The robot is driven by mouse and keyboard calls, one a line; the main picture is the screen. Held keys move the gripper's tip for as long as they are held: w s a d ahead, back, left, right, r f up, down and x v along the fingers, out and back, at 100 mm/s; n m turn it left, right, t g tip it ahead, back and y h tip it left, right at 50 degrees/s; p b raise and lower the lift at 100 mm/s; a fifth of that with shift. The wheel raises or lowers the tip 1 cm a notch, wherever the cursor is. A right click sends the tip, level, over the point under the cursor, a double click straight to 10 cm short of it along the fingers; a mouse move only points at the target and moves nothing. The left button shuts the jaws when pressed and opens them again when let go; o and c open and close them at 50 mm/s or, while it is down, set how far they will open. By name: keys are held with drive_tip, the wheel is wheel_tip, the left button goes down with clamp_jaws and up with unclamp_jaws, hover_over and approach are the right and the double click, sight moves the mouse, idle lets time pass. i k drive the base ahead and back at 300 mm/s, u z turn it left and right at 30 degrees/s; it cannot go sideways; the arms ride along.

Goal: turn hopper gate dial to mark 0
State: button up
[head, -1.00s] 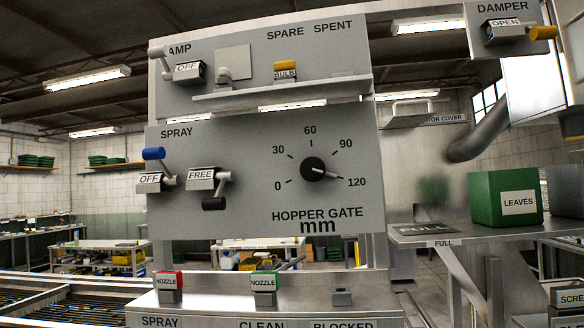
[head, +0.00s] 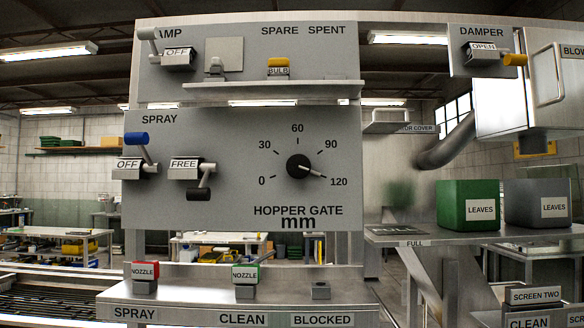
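The hopper gate dial (head: 298,166) is a black round knob with a pale pointer on the grey panel (head: 230,205). Its scale runs from 0 at the lower left through 30, 60 and 90 to 120 at the lower right, marked in mm. The pointer aims to the lower right, at the 120 mark. My gripper does not show in the view, and nothing touches the dial.
Left of the dial are the blue-handled spray lever (head: 138,139) and a black-handled lever (head: 198,194) marked FREE. A shelf with a bulb (head: 278,66) juts out above. Green and grey leaves bins (head: 538,190) stand right.

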sight(298, 167)
drive_tip(key=u, duration=0.05)
drive_tip(key=i, duration=1)
drive_tip(key=z, duration=0.05)
